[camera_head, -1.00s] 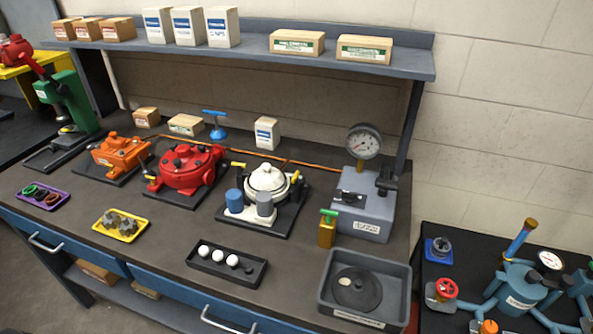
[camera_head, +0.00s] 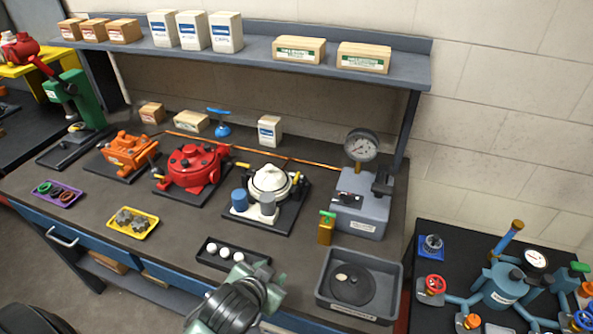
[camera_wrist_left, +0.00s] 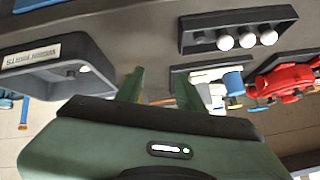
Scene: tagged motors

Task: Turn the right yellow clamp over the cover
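The white unit with its round white cover (camera_head: 270,180) stands on a black base near the middle of the bench. The right yellow clamp (camera_head: 297,177) stands at the cover's right edge, beside it rather than across the top. The left yellow clamp (camera_head: 240,165) sticks out on the other side. My left arm comes in at the bottom of the head view, with its fingertips not discernible there. In the left wrist view my left gripper (camera_wrist_left: 160,74) has two green fingers apart with nothing between them. The white unit (camera_wrist_left: 213,90) shows beyond them, its right clamp not discernible. My right gripper is out of view.
A black tray with white balls (camera_head: 208,258) and a grey bin holding a dark disc (camera_head: 393,305) lie along the front edge. A blue cylinder (camera_head: 239,200) and a grey cylinder (camera_head: 268,204) stand before the cover. A gauge box (camera_head: 360,212) is to the right.

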